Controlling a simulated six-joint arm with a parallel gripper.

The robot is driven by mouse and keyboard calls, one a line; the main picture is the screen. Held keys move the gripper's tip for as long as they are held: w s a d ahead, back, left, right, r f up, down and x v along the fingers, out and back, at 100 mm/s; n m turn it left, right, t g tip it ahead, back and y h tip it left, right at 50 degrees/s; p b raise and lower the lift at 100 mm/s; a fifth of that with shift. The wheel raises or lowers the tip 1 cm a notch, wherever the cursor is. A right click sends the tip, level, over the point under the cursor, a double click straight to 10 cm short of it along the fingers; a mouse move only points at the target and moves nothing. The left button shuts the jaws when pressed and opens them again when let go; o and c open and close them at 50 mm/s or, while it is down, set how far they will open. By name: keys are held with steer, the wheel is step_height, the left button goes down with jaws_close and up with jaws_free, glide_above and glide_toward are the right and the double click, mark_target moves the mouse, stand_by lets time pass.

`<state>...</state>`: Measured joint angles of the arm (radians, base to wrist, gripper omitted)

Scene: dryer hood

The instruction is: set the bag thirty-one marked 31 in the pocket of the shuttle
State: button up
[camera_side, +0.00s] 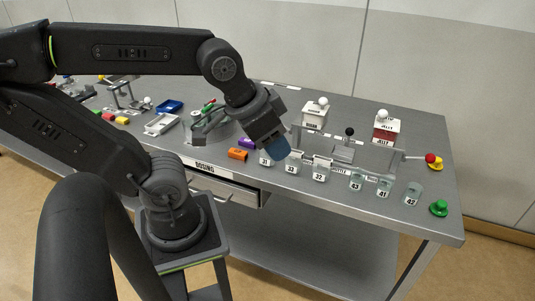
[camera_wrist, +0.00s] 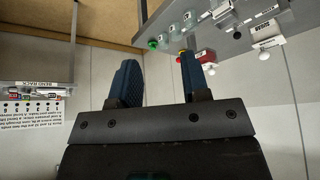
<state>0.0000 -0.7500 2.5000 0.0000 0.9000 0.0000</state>
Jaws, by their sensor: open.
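The bag thirty-one (camera_side: 265,159), a small clear bag with a white label marked 31, stands at the left end of a row of similar bags near the table's front edge. A grey block with a black knob (camera_side: 343,152), probably the shuttle, stands behind the row on the right. Its pocket cannot be made out. I cannot identify bag 31 in the wrist view.
Bags 33 (camera_side: 291,168), 32 (camera_side: 319,175), 43 (camera_side: 356,184), 41 (camera_side: 383,188) and 42 (camera_side: 412,196) stand to the right. A green button (camera_side: 438,208) is at the corner. A red-and-white jelly box (camera_side: 386,130) and a white box (camera_side: 314,118) stand behind.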

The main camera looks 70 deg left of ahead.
stand_by(0.4)
steer(key=o, duration=1)
steer(key=shift+c, duration=0.2)
steer(key=w+a+f+n+g+y, duration=0.1)
steer(key=w+a+f+n, duration=0.1)
steer(key=w+a, duration=0.3)
steer(key=w+a+f+n+y, duration=0.1)
steer(key=w+a+f+n, duration=0.15)
steer(key=a, duration=0.45)
steer(key=a+f+n+g+y, duration=0.1)
steer(key=a+f+n, duration=0.55)
steer(key=a, duration=0.85)
steer(key=f, duration=0.2)
steer(key=w+a+f+m, duration=0.1)
steer(key=f, duration=0.2)
steer(key=w+f+m, duration=0.1)
steer(key=f, duration=0.2)
steer(key=shift+a+f, duration=0.2)
steer(key=shift+a, duration=0.05)
steer(key=shift+g, duration=0.3)
steer(key=shift+x, duration=2.7)
